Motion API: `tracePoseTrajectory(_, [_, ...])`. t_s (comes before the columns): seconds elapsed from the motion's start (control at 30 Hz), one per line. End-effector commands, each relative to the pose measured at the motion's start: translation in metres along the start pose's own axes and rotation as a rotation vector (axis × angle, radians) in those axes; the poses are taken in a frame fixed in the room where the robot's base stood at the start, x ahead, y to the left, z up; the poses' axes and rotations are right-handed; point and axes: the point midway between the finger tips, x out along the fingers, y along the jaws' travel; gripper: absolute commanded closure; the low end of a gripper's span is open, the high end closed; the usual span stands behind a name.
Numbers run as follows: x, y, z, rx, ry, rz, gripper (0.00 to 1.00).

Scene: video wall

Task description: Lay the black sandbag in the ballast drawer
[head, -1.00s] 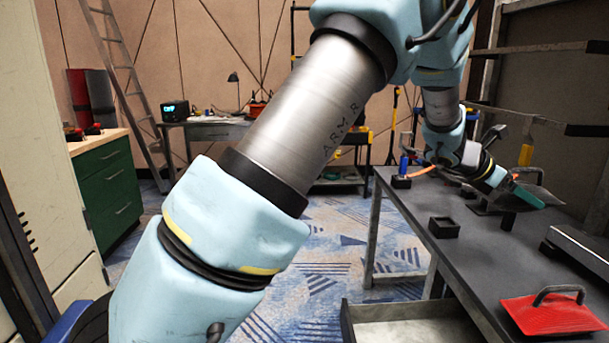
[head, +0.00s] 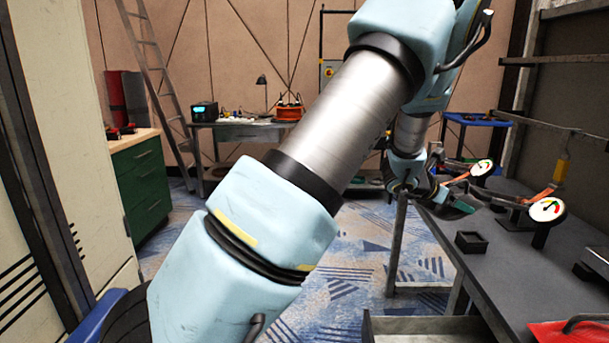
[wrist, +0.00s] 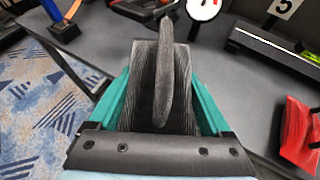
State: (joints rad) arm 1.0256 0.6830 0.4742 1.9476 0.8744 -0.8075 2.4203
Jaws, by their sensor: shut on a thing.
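The black sandbag, dark grey with a ribbed surface and a strap handle (wrist: 165,75), is between the teal fingers of my gripper (wrist: 160,95) in the wrist view. My gripper is shut on it. The ballast drawer, an open grey drawer (head: 420,326), sticks out below the bench front at the bottom of the head view. Its visible floor looks empty, and its lower part is cut off.
A red sandbag (head: 578,332) lies on the bench (head: 510,285) at the right, also in the wrist view (wrist: 298,130). Patterned carpet is free left of the bench.

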Motion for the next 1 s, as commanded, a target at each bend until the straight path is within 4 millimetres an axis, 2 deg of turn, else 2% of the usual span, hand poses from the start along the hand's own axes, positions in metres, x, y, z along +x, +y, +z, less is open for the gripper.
tracePoseTrajectory(0.03, [-0.011, 0.020, -0.006, -0.025, -0.001, 0.046, 1.00])
tracePoseTrajectory(0.2, [-0.048, 0.084, -0.038, -0.112, -0.002, 0.207, 1.00])
tracePoseTrajectory(0.37, [-0.091, 0.139, -0.069, -0.195, -0.002, 0.361, 1.00])
tracePoseTrajectory(0.5, [-0.135, 0.181, -0.095, -0.267, -0.003, 0.495, 1.00])
tracePoseTrajectory(0.67, [-0.191, 0.222, -0.125, -0.351, -0.003, 0.648, 1.00])
tracePoseTrajectory(0.8, [-0.244, 0.251, -0.149, -0.421, -0.004, 0.777, 1.00])
tracePoseTrajectory(1.0, [-0.309, 0.276, -0.176, -0.502, -0.006, 0.926, 1.00])
